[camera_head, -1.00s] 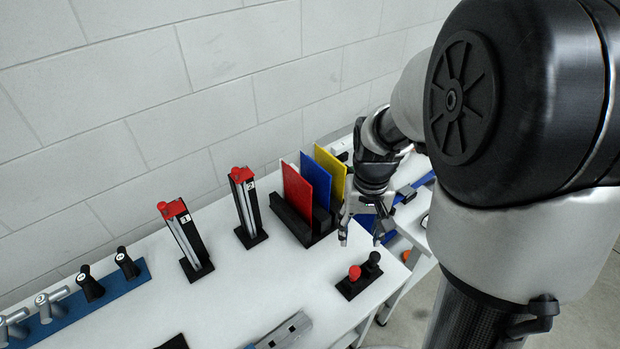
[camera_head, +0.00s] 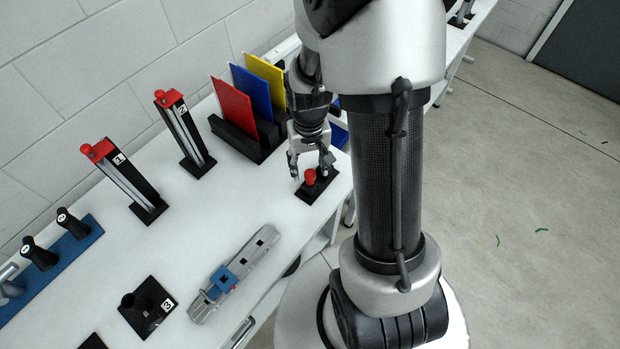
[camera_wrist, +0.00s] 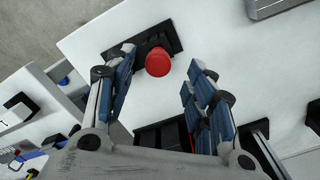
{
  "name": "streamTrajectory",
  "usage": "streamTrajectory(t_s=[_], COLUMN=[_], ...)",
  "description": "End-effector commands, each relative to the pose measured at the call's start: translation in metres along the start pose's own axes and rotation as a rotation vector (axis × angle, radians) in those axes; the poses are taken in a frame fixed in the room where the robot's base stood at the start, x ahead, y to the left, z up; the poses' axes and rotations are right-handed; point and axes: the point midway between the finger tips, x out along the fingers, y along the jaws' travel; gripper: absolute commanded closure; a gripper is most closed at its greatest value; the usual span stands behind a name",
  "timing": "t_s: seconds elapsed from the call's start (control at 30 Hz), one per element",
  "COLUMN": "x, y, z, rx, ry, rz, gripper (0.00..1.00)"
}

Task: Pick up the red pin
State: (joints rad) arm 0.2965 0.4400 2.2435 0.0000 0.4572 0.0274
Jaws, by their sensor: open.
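The red pin (camera_head: 310,177) stands in a black base (camera_head: 318,188) near the right end of the white table. In the wrist view, the round red top of the pin (camera_wrist: 158,62) shows between and just beyond my fingertips, nearer the left finger. My gripper (camera_head: 312,172) is open and above the base, with its fingers pointing down around the pin's area. It also shows in the wrist view (camera_wrist: 160,58) with a wide empty gap between the fingers. The black pin beside the red one is mostly hidden in the head view.
Red, blue and yellow plates (camera_head: 232,108) stand in a black rack (camera_head: 238,142) behind my gripper. Two red-topped posts (camera_head: 185,135) stand left of it. A grey metal bar with a blue block (camera_head: 235,275) lies in front. White table surface between them is clear.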

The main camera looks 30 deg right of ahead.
Motion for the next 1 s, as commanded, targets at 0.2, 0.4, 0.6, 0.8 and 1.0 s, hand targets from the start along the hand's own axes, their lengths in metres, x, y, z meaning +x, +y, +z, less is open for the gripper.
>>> streamTrajectory(t_s=[0.2,0.4,0.6,0.8,1.0], x=[0.036,0.038,0.037,0.037,0.037], y=[0.003,0.002,0.002,0.002,0.002], z=[0.001,0.001,0.001,0.001,0.001], rx=[0.000,0.000,0.000,0.001,0.001], ry=[-0.003,-0.001,-0.001,-0.001,-0.001], rz=[0.000,0.000,0.000,0.000,0.000], gripper=[0.51,0.51,0.60,0.73,0.87])
